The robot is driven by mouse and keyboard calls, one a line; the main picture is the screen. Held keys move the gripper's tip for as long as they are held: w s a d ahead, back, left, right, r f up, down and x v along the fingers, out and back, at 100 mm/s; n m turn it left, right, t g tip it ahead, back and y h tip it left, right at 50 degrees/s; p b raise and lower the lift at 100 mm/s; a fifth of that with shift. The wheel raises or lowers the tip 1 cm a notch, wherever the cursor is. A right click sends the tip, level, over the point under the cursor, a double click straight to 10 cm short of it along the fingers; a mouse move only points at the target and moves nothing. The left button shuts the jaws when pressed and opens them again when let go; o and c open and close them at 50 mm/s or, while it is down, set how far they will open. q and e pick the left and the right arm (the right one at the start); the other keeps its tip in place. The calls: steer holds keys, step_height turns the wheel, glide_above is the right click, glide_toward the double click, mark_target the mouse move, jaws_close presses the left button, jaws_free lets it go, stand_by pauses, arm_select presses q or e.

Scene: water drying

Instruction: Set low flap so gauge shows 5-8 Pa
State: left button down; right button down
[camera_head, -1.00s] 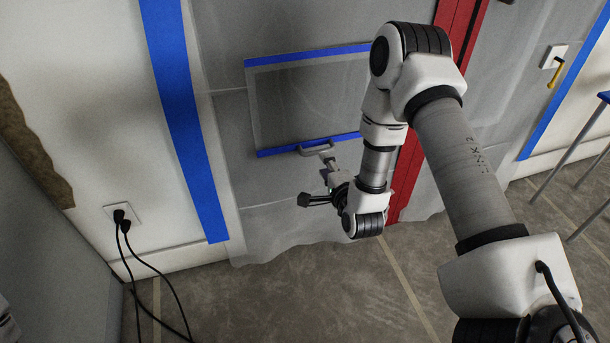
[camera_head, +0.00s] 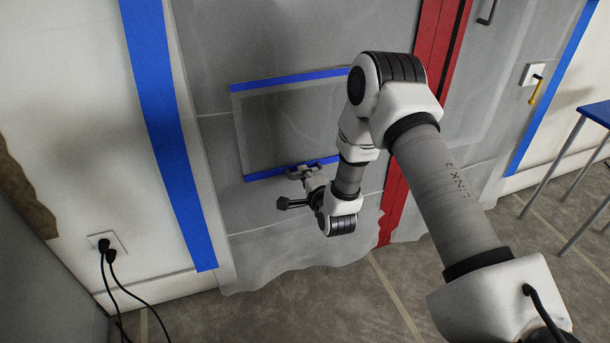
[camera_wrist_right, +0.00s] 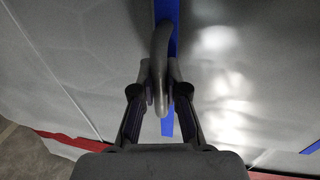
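The low flap (camera_head: 285,130) is a grey rectangular panel in the plastic sheet, with blue tape along its top and bottom edges. It looks flat against the sheet; I cannot tell whether it is slightly open. A grey handle (camera_wrist_right: 159,62) sits at its bottom edge, on the blue tape. My right gripper (camera_head: 306,176) is at this handle. In the right wrist view, my right gripper's fingers (camera_wrist_right: 161,88) lie close on both sides of the handle and appear closed on it. The gauge cannot be made out in either view. My left gripper is not in view.
A red zipper strip (camera_head: 398,195) runs up the sheet just right of the flap, behind my arm. A wall outlet with black cords (camera_head: 105,243) is at lower left. A blue-topped table (camera_head: 597,112) stands at far right. The floor below the flap is clear.

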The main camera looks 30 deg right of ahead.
steer(key=shift+s+r+p, duration=0.2)
steer(key=shift+s+p, duration=0.05)
steer(key=shift+p, duration=0.2)
steer(key=s+a+r+g+p, duration=0.1)
steer(key=s+g+p, duration=0.2)
steer(key=s+p, duration=0.2)
steer(key=shift+s+a+r+y+p, duration=0.25)
steer(key=shift+s+r+y+p, duration=0.05)
steer(key=shift+s, duration=0.2)
steer(key=c, duration=1.2)
jaws_free()
steer(key=v, duration=0.7)
steer(key=shift+s+r, duration=0.1)
steer(key=shift+s, duration=0.15)
